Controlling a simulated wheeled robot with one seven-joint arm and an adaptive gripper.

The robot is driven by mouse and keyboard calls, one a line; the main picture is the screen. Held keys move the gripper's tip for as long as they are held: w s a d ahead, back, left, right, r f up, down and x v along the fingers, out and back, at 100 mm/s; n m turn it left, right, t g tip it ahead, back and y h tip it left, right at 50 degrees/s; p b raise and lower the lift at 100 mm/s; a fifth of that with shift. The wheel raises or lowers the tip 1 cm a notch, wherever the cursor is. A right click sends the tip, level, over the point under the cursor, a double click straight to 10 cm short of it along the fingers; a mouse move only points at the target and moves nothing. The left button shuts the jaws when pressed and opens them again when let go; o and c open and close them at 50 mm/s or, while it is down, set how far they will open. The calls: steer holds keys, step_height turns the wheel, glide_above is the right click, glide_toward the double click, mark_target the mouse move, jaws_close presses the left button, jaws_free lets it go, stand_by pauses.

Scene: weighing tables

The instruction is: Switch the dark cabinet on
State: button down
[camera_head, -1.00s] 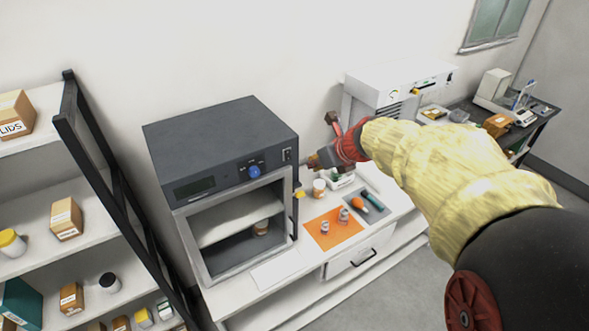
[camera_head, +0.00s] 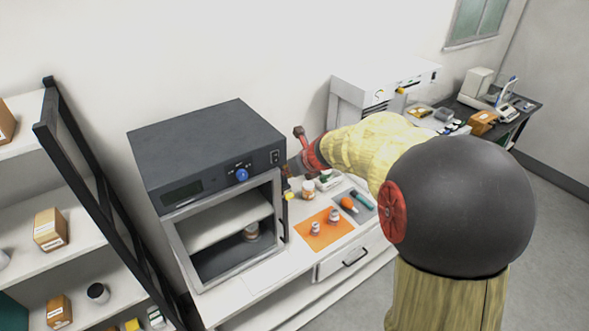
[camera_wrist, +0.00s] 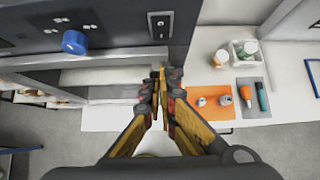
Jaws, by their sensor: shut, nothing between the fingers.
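The dark cabinet (camera_head: 205,150) stands on the white bench at the left, with its front opening showing a shelf and a jar inside. Its panel has a dark display, a blue knob (camera_head: 241,175) and a rocker switch (camera_head: 275,157) at the right end. The switch (camera_wrist: 160,25) and blue knob (camera_wrist: 75,42) also show in the wrist view. My gripper (camera_wrist: 163,75) is shut and empty, its fingertips just below the switch plate in that view. Whether they touch the cabinet I cannot tell. In the head view my gripper (camera_head: 291,168) is at the cabinet's right front edge, partly hidden.
An orange mat (camera_head: 322,240) with two small jars lies right of the cabinet, beside a grey mat (camera_head: 362,205) with tools. A white-capped jar (camera_head: 308,190) and a small tray stand behind. A black-framed shelf (camera_head: 75,170) is at the left.

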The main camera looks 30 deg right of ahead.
mark_target(276, 157)
steer(key=w, duration=0.3)
steer(key=shift+w+p, duration=0.3)
steer(key=shift+a+f, duration=0.1)
steer(key=shift+w+f, duration=0.2)
steer(key=shift+w, duration=0.15)
steer(key=shift+r, duration=0.15)
steer(key=shift+r+p, duration=0.8)
steer(key=shift+p, duration=0.05)
steer(key=shift+s, duration=0.1)
